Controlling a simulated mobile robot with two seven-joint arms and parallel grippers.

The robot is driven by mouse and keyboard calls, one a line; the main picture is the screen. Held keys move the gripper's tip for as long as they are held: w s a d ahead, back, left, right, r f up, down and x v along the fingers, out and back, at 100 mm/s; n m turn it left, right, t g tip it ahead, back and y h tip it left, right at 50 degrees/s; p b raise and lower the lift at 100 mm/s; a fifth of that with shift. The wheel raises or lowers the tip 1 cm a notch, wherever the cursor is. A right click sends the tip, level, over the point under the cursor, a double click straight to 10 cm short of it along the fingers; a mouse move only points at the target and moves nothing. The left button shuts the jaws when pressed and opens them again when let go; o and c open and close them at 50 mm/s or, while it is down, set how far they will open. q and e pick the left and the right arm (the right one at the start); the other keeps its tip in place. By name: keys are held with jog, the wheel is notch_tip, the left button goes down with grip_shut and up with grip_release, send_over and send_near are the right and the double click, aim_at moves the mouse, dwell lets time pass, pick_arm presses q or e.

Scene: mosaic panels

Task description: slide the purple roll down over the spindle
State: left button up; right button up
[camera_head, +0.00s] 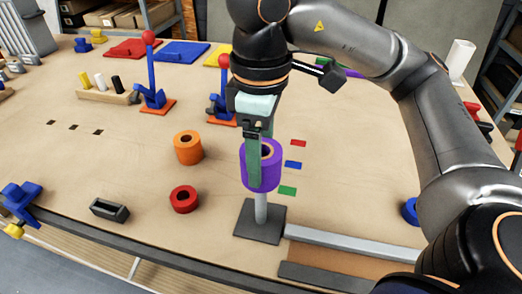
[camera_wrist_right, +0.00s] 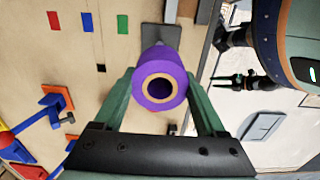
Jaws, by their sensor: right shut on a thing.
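The purple roll (camera_head: 274,172) has a tan core. It is held upright between the two green fingers of my right gripper (camera_head: 253,165), which is shut on it. In the wrist view the roll (camera_wrist_right: 179,93) shows end-on between the fingers (camera_wrist_right: 160,100). The grey spindle (camera_head: 261,207) rises from a dark square base plate (camera_head: 251,222) and shows below the roll. The roll covers its upper part, so I cannot tell whether the roll is around the spindle or above it. A small gripper, probably my left (camera_wrist_right: 240,80), shows in the wrist view; its jaw state is unclear.
An orange roll (camera_head: 188,152) and a red roll (camera_head: 184,205) stand to the left. Red, blue and green tiles (camera_head: 287,191) lie right of the spindle. A grey rail (camera_head: 340,242) runs right from the base plate. A black tray (camera_head: 109,209) sits near the front edge.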

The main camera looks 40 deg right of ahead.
aim_at(261, 195)
pick_arm(q)
jog(key=shift+f+b, duration=1.25)
pick_arm(e)
jog(key=shift+f, duration=1.4)
pick_arm(q)
jog(key=shift+s+d+f+b, duration=0.1)
jog(key=shift+f+b, duration=0.45)
pick_arm(e)
jog(key=shift+f, duration=0.65)
pick_arm(q)
jog(key=shift+w+d+f+b, duration=0.4)
jog(key=shift+d+b, duration=0.1)
jog(key=shift+b, duration=0.4)
pick_arm(e)
jog(key=shift+f, duration=1)
pick_arm(q)
jog(key=shift+f+b, duration=0.3)
pick_arm(e)
jog(key=shift+f, duration=0.35)
pick_arm(q)
jog(key=shift+w+d+f+b, duration=0.15)
jog(key=shift+w+d+b, duration=0.1)
jog(key=shift+b, duration=0.1)
pick_arm(e)
jog(key=shift+f, duration=0.4)
